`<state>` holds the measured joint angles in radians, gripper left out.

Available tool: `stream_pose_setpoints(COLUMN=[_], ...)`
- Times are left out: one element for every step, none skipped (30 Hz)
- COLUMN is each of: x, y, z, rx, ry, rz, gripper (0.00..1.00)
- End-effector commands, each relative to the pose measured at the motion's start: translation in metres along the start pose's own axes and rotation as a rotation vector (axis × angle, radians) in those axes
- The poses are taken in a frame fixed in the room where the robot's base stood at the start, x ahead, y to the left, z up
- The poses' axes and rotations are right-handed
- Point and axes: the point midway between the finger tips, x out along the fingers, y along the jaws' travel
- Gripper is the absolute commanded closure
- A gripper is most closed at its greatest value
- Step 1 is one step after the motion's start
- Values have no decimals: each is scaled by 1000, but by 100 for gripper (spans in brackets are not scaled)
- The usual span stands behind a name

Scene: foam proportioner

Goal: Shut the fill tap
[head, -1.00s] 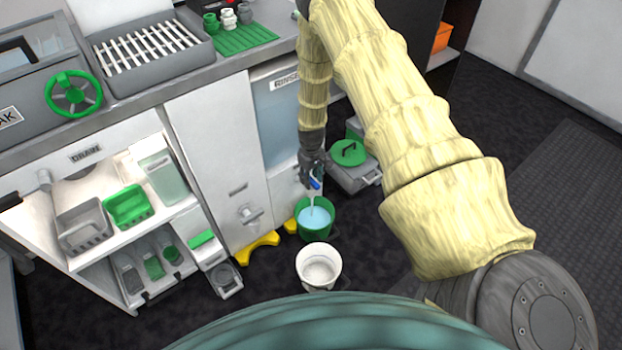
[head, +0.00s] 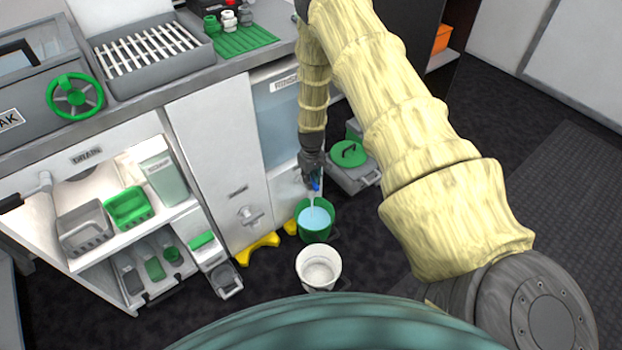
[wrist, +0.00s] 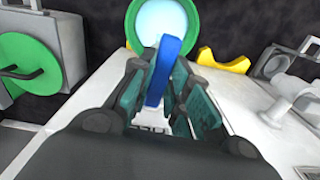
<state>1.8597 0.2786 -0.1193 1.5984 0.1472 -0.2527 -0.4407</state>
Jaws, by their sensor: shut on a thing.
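The fill tap has a blue lever (head: 315,184) low on the front of the rinse cabinet. In the wrist view the lever (wrist: 165,72) stands between the two teal finger pads, its end pointing toward the bucket. My gripper (head: 311,170) is shut on this lever; it also fills the middle of the wrist view (wrist: 162,88). A green bucket (head: 301,222) stands on the floor below the tap, with pale blue liquid (head: 316,217) in it. A thin pale stream (head: 312,200) shows between tap and bucket. The tap body is mostly hidden by my gripper.
A white bucket (head: 305,268) stands in front of the green one. Yellow blocks (head: 258,247) lie beside the cabinet foot. A grey case with a green round lid (head: 348,153) is right of my gripper. A second, pale tap (head: 249,215) is on the cabinet door.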

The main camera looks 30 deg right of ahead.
Motion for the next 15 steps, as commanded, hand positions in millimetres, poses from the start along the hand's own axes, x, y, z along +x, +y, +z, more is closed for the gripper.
stream_pose_setpoints(x=[-2,-2,-2,-2,-2,-2,-2,-2,-2,-2,-2,-2,-2,-2,-2], y=[0,0,0,0,0,0,0,0,0,0,0,0,0,0,0], z=[0,0,0,0,0,0,0,0,0,0,0,0,0,0,0], rx=[25,44,72,96,119,153,180,207,245,273,302,341,369,397,436], ry=[0,0,0,-1,-1,-1,-1,0,0,0,0,1,1,0,0], rz=[1,1,1,1,1,1,1,1,1,1,1,1,1,1,1], gripper=[100,100,100,100,100,100,100,100,100,100,100,100,100,100,100])
